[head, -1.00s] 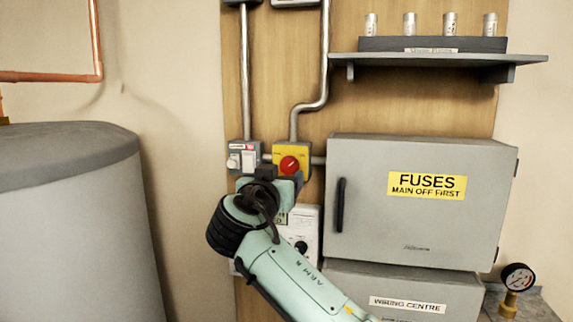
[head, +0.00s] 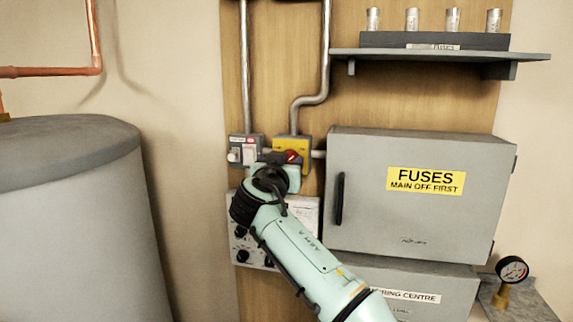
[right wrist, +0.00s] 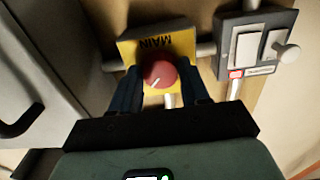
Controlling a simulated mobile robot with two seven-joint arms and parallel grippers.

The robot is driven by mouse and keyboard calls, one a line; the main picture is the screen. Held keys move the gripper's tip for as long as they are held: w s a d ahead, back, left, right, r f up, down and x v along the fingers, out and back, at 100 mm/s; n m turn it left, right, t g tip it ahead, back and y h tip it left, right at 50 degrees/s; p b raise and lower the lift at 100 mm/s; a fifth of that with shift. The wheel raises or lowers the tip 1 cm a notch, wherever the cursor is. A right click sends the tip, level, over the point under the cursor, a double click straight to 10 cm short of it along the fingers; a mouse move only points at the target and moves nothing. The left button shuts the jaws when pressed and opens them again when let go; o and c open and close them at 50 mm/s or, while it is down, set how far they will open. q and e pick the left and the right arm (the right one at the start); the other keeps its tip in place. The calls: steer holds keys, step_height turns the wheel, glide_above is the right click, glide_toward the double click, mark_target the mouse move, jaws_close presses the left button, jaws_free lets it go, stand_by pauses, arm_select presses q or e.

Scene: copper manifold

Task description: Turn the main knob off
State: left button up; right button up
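The main knob (head: 291,156) is red and sits on a yellow box (head: 304,147) on the wooden board, left of the fuse box. In the right wrist view the knob (right wrist: 159,72) has a white line pointing to the lower left, and the yellow box (right wrist: 181,46) reads MAIN upside down. My right gripper (right wrist: 160,88) is open, with one dark finger on each side of the knob. Small gaps seem to show; I cannot tell whether either finger touches it. In the head view my right wrist covers the knob's lower part. My left gripper is not in view.
A grey switch box (head: 243,149) with a white knob is just left of the yellow box. The grey fuse box (head: 420,215) stands close on the right, with a black handle (head: 339,198). A panel of dials (head: 241,247) lies below, partly behind my arm.

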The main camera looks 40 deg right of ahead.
steer(key=shift+n, duration=0.3)
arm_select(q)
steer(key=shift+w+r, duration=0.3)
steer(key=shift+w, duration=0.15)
arm_select(e)
steer(key=shift+s+d+r+n, duration=0.1)
steer(key=shift+n, duration=4.2)
steer(key=shift+r+n, duration=0.1)
steer(key=shift+n, duration=4.2)
steer(key=o, duration=1)
steer(key=shift+o, duration=0.2)
steer(key=shift+f, duration=0.1)
